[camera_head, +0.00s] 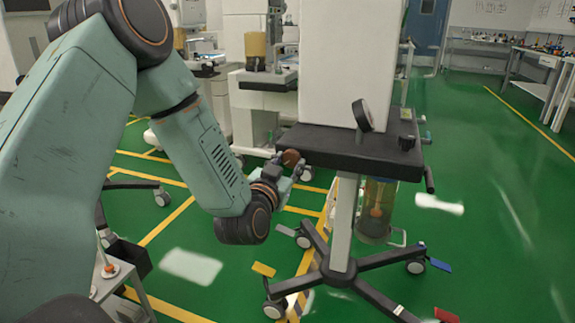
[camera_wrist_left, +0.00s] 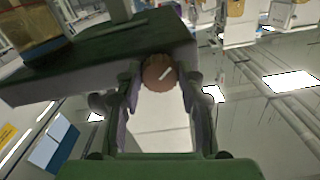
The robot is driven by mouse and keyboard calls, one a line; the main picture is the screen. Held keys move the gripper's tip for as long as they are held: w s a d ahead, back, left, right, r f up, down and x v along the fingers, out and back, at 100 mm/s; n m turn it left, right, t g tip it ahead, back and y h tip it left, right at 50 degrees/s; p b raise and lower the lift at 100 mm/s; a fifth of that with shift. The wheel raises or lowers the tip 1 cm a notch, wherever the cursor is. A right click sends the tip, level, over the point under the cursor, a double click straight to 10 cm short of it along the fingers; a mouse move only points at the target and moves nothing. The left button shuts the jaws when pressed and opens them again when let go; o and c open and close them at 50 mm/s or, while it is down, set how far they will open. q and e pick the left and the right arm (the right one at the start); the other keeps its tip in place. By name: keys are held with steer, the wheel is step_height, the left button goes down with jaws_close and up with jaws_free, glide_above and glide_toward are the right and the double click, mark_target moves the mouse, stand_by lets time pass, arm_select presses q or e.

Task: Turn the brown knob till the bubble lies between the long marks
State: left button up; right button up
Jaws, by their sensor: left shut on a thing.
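The brown knob (camera_head: 291,158) sits on the left edge of the dark cart top (camera_head: 350,146). In the left wrist view the knob (camera_wrist_left: 159,77) is round, with a pale slanted line on its face. My left gripper (camera_head: 284,167) is at that edge, shut on the knob; in the wrist view its two fingers (camera_wrist_left: 159,88) stand on either side of it. A round dark-rimmed disc (camera_head: 361,115) stands on the cart top, turned nearly edge-on. I cannot make out any bubble or long marks. My right gripper is not in view.
A white column (camera_head: 345,65) rises from the cart top. Below are a pale post (camera_head: 343,225), a wheeled black base (camera_head: 340,273) and a clear canister (camera_head: 376,205). Another cart (camera_head: 262,90) stands behind. Green floor on the right is open.

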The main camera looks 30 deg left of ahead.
arm_select(q)
steer(key=shift+n, duration=0.4)
steer(key=shift+n, duration=0.9)
steer(key=shift+d+n, duration=0.1)
steer(key=shift+n, duration=1.4)
steer(key=o, duration=1.2)
steer(key=shift+c, duration=0.2)
steer(key=v, duration=0.7)
steer(key=shift+s, duration=0.2)
